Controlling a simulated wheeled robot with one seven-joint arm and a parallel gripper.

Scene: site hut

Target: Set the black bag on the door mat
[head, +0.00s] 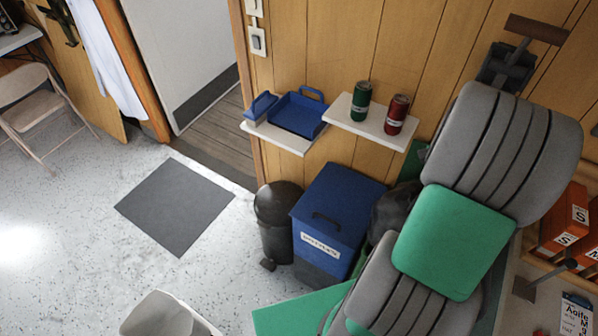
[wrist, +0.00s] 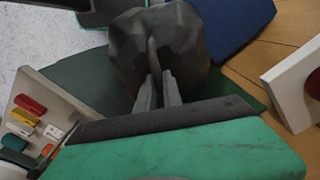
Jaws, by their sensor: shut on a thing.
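The black bag (wrist: 190,45) is a dark, faceted lump with a raised neck in the wrist view. My gripper (wrist: 158,90) is shut on that neck, between its two grey fingers. In the head view, part of the bag (head: 393,210) shows right of the blue bin, and my arm covers the rest and my gripper. A dark green surface lies behind the bag in the wrist view; I cannot tell whether the bag touches it. The door mat (head: 175,207) is a flat dark grey rectangle on the floor at left, before the doorway, bare.
A blue lidded bin (head: 340,215) and a black pedal bin (head: 276,225) stand between bag and mat. Above them are a shelf with two cans (head: 373,125) and a shelf with a blue tray (head: 297,115). A white bin (head: 165,318) is at the bottom. Floor around the mat is clear.

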